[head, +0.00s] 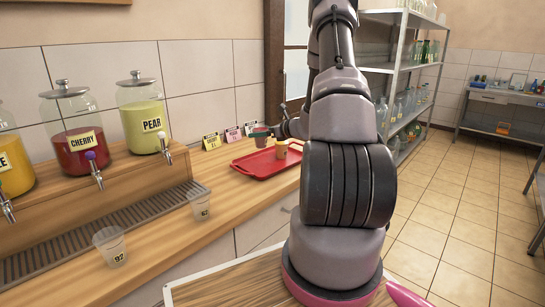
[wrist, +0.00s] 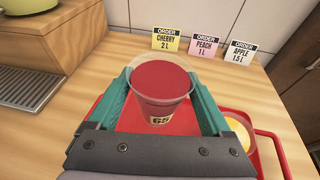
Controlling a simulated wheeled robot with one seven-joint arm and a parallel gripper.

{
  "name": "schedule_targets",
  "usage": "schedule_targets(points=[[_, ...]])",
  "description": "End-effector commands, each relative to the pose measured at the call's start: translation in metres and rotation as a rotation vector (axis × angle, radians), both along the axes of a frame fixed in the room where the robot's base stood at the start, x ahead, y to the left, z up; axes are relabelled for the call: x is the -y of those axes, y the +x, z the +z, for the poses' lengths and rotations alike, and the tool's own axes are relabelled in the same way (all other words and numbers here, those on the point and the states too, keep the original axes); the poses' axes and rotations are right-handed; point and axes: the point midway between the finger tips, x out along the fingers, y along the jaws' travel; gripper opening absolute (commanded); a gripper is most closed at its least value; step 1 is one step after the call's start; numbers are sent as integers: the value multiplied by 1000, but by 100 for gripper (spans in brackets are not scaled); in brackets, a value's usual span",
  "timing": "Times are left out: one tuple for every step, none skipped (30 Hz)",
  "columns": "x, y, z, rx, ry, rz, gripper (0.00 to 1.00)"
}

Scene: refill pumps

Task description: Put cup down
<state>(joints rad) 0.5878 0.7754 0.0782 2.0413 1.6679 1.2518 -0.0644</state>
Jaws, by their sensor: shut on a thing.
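My gripper (wrist: 160,105) has green fingers on both sides of a clear cup (wrist: 160,82) filled with red liquid and marked 65. In the wrist view the cup is upright, over a red tray (wrist: 278,148). I cannot tell whether its base touches the tray. In the head view my gripper (head: 272,131) is small, at the tray's far left part, and the tray (head: 262,168) lies on the wooden counter. A second cup with yellow-orange contents (wrist: 238,132) stands on the tray, right of the held cup; it also shows in the head view (head: 281,150).
Order cards for cherry (wrist: 166,39), peach (wrist: 201,46) and apple (wrist: 239,54) stand behind the tray. Jars of cherry (head: 80,140) and pear (head: 145,115) stand at left.

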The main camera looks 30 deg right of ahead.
Motion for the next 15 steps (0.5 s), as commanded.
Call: schedule_targets(points=[[0, -1, -12, -4, 5, -2, 7], [0, 0, -18, -4, 5, -2, 7], [0, 0, -25, -3, 5, -2, 7], [0, 0, -29, -2, 4, -2, 7], [0, 0, -33, -1, 4, -2, 7], [0, 0, -37, -1, 4, -2, 7], [1, 0, -39, 0, 2, -2, 7], [1, 0, -40, 0, 2, -2, 7], [1, 0, -43, 0, 2, -2, 7], [0, 0, -45, 0, 2, -2, 7], [0, 0, -48, 0, 3, -2, 7], [0, 0, -52, -1, 2, -2, 7], [0, 0, -56, -1, 2, -2, 7], [0, -1, -61, -2, 3, -1, 7], [0, -1, -68, -3, 3, -1, 7]])
